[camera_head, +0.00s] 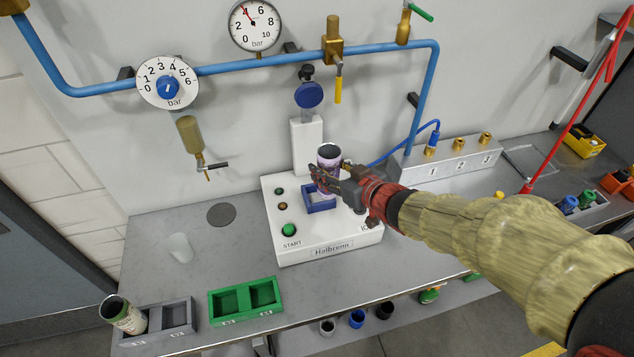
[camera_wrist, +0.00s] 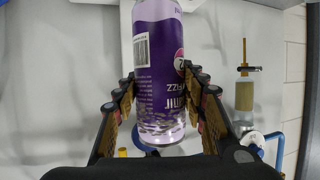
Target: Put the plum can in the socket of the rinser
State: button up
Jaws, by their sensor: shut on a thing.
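The plum can (camera_head: 328,157) is purple with a pale, open-looking top. It is roughly upright over the blue square socket (camera_head: 319,207) on the white machine lettered Halbrenn (camera_head: 290,252). My gripper (camera_head: 327,180) is shut on the can from the right side, its fingers across the body. In the wrist view the can (camera_wrist: 160,70) sits between both fingers of my gripper (camera_wrist: 160,100), with a barcode and lettering showing. The can's lower end is hidden behind the fingers, so I cannot tell whether it is inside the socket or just above it.
A white column with a blue disc (camera_head: 308,95) rises behind the socket. Green START button (camera_head: 289,230) is at front left. A green two-bay tray (camera_head: 246,312) and a grey tray (camera_head: 180,340) with a tilted can (camera_head: 130,318) stand left. Blue pipe (camera_head: 232,67) runs overhead.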

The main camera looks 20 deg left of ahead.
jog(key=shift+w+a+f+b, duration=0.55)
jog(key=shift+w+a+f, duration=0.15)
jog(key=shift+f, duration=0.85)
jog(key=shift+w+a+f+b, duration=0.6)
jog(key=shift+w+f, duration=0.2)
jog(key=shift+f, duration=0.8)
jog(key=shift+w+a+f+b, duration=0.5)
jog(key=shift+w+a+f, duration=0.25)
jog(key=shift+f, duration=0.8)
jog(key=shift+f, duration=0.1)
jog(key=o, duration=0.7)
jog(key=shift+o, duration=0.2)
